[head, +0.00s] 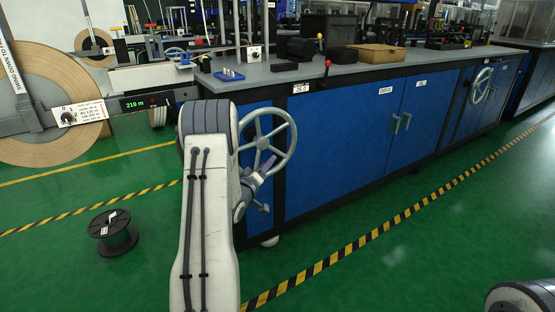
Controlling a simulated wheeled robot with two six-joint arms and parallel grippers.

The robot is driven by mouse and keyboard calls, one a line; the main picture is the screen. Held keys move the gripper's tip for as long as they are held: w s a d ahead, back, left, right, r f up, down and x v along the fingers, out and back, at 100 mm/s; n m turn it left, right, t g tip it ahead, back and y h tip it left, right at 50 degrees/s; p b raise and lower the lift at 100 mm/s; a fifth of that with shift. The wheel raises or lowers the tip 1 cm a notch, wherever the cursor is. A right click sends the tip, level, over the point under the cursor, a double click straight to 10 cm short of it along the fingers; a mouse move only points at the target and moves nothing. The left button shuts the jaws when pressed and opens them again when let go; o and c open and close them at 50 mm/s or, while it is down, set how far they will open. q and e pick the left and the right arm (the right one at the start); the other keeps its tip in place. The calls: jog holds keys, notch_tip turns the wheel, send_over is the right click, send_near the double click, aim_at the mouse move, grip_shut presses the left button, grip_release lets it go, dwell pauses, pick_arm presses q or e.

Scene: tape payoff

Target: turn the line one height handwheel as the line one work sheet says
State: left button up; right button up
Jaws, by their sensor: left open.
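A grey spoked handwheel (289,151) stands on the front of the blue cabinet, just right of my left arm. My left gripper (264,168) is at the wheel's lower left part, its fingers in front of the rim and spokes. It is open; whether it touches the wheel I cannot tell. My forearm hides part of the cabinet left of the wheel. A second grey handwheel (481,86) is on the cabinet front farther right. Which wheel belongs to line one I cannot read. No work sheet is readable. My right gripper is not in view.
A black spool (113,232) lies on the green floor at left. Large tan tape rolls (45,100) and a green display (134,104) reading about 219 m are at far left. The grey bench top (350,72) holds boxes and levers. Yellow-black floor tape (370,235) runs along the cabinets; floor beyond is clear.

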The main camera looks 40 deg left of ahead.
aim_at(277, 153)
pick_arm(q)
jog(key=b+x, duration=0.2)
jog(key=x, duration=0.7)
jog(key=shift+w+b, duration=0.3)
grip_shut()
dwell(1.0)
